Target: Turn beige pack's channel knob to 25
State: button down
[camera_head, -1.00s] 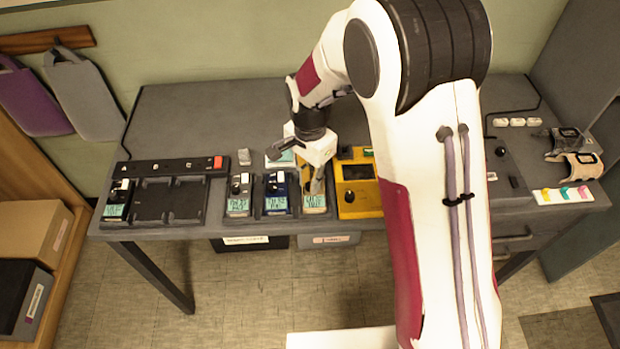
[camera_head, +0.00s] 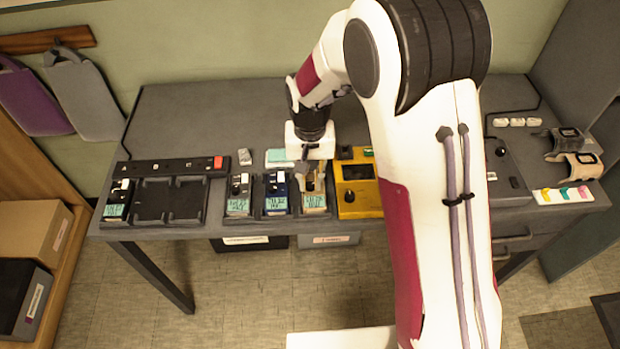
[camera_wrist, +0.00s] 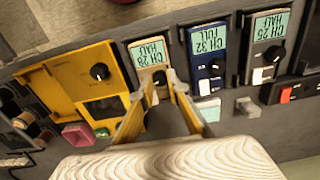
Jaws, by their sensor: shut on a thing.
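The beige pack (camera_head: 314,201) stands in the row on the table, just left of the yellow unit. Its lit display (camera_wrist: 149,52) shows upside down in the wrist view and seems to read CH 28, with a second line under it. My gripper (camera_wrist: 160,78) reaches down over the pack's upper part and is shut on its channel knob. The fingertips mostly hide the knob, so its pointer cannot be read. In the head view my gripper (camera_head: 314,184) stands above the beige pack.
The blue pack (camera_head: 276,205), reading CH 32, stands close beside the beige one, with a grey pack (camera_head: 239,207) beyond it. The yellow unit (camera_head: 359,197) with its own knob is close on the other side. A black pack (camera_head: 117,200) sits in a charger at left.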

aim_at(310, 184)
jog(key=shift+n, duration=1.9)
jog(key=c, duration=1.9)
grip_release()
jog(key=shift+r, duration=0.1)
jog(key=shift+r, duration=3.7)
